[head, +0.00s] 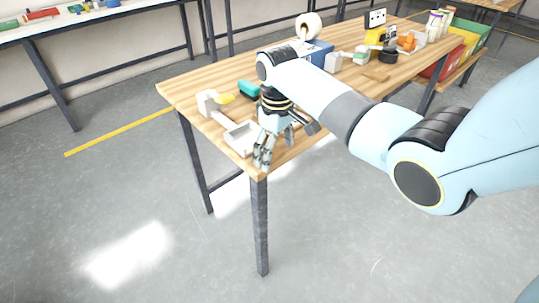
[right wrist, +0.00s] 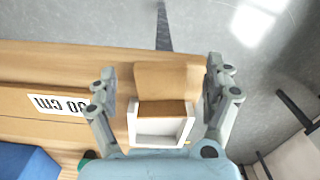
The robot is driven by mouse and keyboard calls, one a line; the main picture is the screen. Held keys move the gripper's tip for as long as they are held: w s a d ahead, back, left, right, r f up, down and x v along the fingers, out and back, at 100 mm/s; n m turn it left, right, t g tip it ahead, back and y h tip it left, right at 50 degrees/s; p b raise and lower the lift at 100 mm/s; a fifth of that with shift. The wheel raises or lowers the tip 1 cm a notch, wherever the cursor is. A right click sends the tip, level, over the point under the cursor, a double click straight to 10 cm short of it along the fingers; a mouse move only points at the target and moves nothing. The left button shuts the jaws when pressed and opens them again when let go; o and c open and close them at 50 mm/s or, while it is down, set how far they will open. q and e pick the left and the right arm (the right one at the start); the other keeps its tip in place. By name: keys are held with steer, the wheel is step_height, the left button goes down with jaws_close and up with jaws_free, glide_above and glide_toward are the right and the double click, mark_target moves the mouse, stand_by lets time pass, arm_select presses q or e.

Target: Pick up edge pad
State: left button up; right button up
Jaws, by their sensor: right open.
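A tan pad (right wrist: 167,77), which looks like the edge pad, is in the right wrist view. My right gripper (right wrist: 161,76) is open, with one finger on each side of the pad and visible gaps between. In the head view my right gripper (head: 265,150) points down at the near corner of the table, beside the white holder (head: 240,138). The pad cannot be made out there. My left gripper is not in view.
The wooden table (head: 190,82) also holds a teal item (head: 249,89), a white block with a yellow part (head: 210,102), a blue box (head: 318,50) and a tape roll (head: 308,22). A length label (right wrist: 60,102) lies left of the holder.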

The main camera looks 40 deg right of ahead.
steer(key=shift+f, duration=0.5)
steer(key=shift+c, duration=0.3)
steer(key=c, duration=1)
